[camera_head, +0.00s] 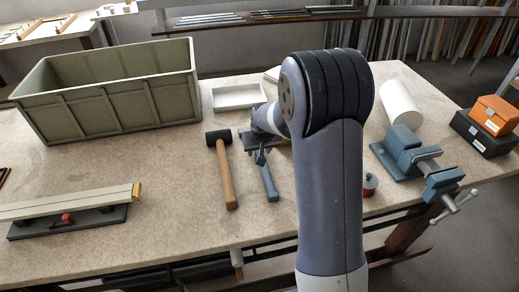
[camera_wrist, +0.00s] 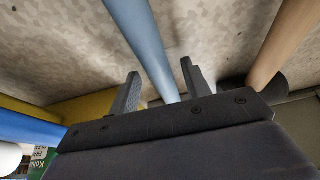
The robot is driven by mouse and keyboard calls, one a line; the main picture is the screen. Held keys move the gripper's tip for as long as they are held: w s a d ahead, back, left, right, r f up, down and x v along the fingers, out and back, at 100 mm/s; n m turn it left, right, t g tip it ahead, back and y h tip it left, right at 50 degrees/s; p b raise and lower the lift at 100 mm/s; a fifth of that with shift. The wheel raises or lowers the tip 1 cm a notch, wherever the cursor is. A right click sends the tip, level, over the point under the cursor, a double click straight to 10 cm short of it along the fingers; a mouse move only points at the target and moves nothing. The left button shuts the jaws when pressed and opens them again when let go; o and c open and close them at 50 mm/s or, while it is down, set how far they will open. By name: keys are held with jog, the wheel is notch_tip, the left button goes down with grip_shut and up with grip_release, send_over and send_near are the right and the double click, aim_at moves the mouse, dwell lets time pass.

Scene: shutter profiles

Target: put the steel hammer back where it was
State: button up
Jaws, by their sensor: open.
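A hammer with a blue-grey handle (camera_head: 269,184), which I take for the steel hammer, lies on the bench at the middle. My gripper (camera_head: 260,157) is at the far part of this handle. In the wrist view, the blue-grey handle (camera_wrist: 145,40) runs between the two fingers of my gripper (camera_wrist: 158,88). The fingers stand apart on either side of it, and I cannot tell whether either touches it.
A black-headed mallet (camera_head: 226,180) with a wooden handle lies close to the left. A green crate (camera_head: 110,90) and a white tray (camera_head: 238,97) stand behind.

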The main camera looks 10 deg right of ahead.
jog(key=v, duration=1.2)
jog(key=shift+r, duration=0.1)
dwell(1.4)
